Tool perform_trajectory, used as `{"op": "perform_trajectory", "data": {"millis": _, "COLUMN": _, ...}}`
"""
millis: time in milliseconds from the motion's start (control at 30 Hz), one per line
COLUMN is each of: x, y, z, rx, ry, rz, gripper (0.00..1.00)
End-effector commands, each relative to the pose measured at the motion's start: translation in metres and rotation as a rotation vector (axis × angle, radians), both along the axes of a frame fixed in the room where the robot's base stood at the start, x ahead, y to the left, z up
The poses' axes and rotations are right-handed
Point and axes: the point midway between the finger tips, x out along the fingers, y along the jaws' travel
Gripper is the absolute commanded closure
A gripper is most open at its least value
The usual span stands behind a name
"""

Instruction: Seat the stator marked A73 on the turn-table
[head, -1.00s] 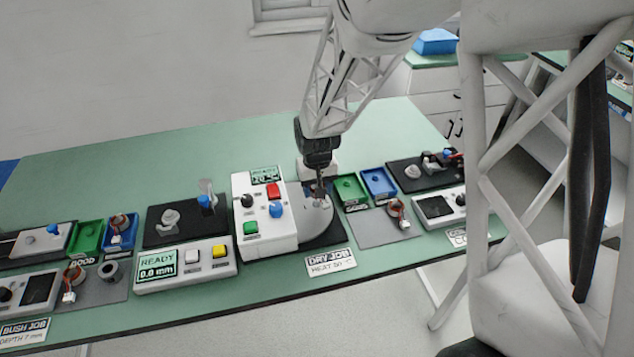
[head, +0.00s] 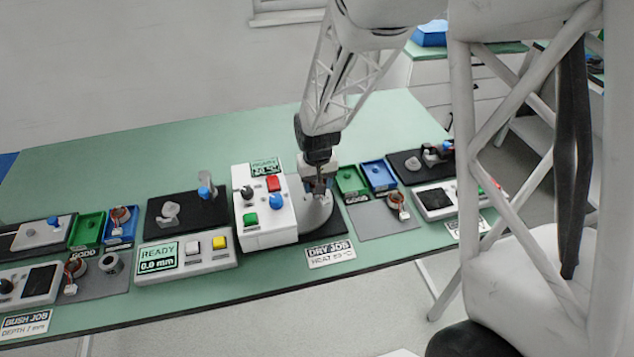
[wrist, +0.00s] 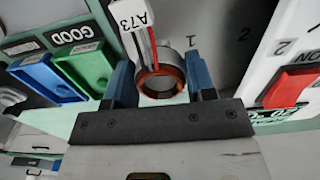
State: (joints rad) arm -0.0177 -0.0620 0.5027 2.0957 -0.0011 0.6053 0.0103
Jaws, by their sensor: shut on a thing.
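In the wrist view my gripper (wrist: 160,80) has its blue fingers shut on the stator marked A73 (wrist: 148,84), a grey ring with copper windings. Its white tag (wrist: 130,14) reads A73 and hangs on red, black and white leads. In the head view my gripper (head: 319,188) is over a round pale grey piece (head: 317,214), apparently the turn-table, right of the white control box (head: 262,226). The stator is too small and hidden to make out there. I cannot tell whether it touches the surface below. Numbers 1 and 2 show nearby in the wrist view.
The control box carries a red button (wrist: 290,88) close to the right finger in the wrist view. Green (head: 351,181) and blue (head: 378,174) trays and a grey mat (head: 372,222) with another stator (head: 398,203) lie to the right. A DRY JOB sign (head: 330,252) stands in front.

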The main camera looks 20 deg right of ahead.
Motion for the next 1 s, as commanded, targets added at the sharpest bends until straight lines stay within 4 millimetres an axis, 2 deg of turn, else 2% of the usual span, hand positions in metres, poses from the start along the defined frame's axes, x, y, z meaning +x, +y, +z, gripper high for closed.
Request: {"op": "perform_trajectory", "data": {"millis": 1000, "x": 0.0, "y": 0.0, "z": -0.018, "rx": 0.0, "ry": 0.0, "rz": 0.0, "gripper": 0.81}}
